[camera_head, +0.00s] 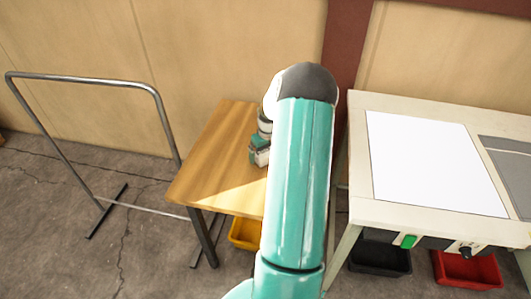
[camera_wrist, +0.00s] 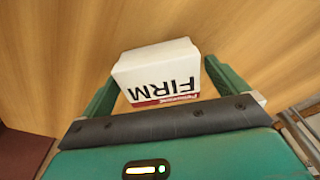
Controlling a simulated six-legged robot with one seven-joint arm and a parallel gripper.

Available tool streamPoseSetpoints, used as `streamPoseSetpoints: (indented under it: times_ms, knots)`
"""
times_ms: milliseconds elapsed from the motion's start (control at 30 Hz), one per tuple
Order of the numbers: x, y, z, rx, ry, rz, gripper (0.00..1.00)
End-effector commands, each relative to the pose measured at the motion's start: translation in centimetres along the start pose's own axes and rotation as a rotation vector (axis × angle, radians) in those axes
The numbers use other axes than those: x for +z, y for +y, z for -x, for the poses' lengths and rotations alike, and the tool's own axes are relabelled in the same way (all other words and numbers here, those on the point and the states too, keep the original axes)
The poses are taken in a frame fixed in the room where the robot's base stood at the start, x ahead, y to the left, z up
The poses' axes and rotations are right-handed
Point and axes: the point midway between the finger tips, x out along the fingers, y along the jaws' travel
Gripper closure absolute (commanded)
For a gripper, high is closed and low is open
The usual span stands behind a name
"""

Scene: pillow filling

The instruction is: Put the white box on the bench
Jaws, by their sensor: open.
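The white box (camera_wrist: 157,62), with black FIRM lettering and a red strip, lies between the two green fingers of my gripper (camera_wrist: 160,80) in the wrist view. The fingers stand open on either side of it; I cannot tell whether they touch it. Wood grain of the table shows behind the box. In the head view my gripper is mostly hidden by my arm, over the wooden table (camera_head: 215,155); a small white part of the box (camera_head: 262,157) shows there. A pale workbench (camera_head: 358,150) with a white panel on top stands at the right.
A metal rail frame (camera_head: 85,77) stands on the floor at the left. A yellow bin (camera_head: 245,233) is under the wooden table. A black bin (camera_head: 380,258) and a red bin (camera_head: 467,268) are under the workbench. The workbench's white panel (camera_head: 430,160) is clear.

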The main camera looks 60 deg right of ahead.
Motion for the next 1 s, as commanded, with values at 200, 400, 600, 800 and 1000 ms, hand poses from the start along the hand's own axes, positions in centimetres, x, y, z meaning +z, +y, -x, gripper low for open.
streamPoseSetpoints:
  times_ms: [200, 400, 600, 800, 1000]
  knots:
    - [-0.1, 0.1, 3.3, 0.003, 0.003, 0.000, 0.01]
    - [-0.1, 0.1, 7.8, 0.003, 0.003, 0.000, 0.01]
    - [0.0, 0.1, 11.0, 0.002, 0.002, 0.000, 0.01]
    - [0.0, 0.0, 12.1, 0.000, 0.000, 0.000, 0.01]
    - [-0.2, -0.8, 12.6, 0.005, 0.003, 0.009, 0.01]
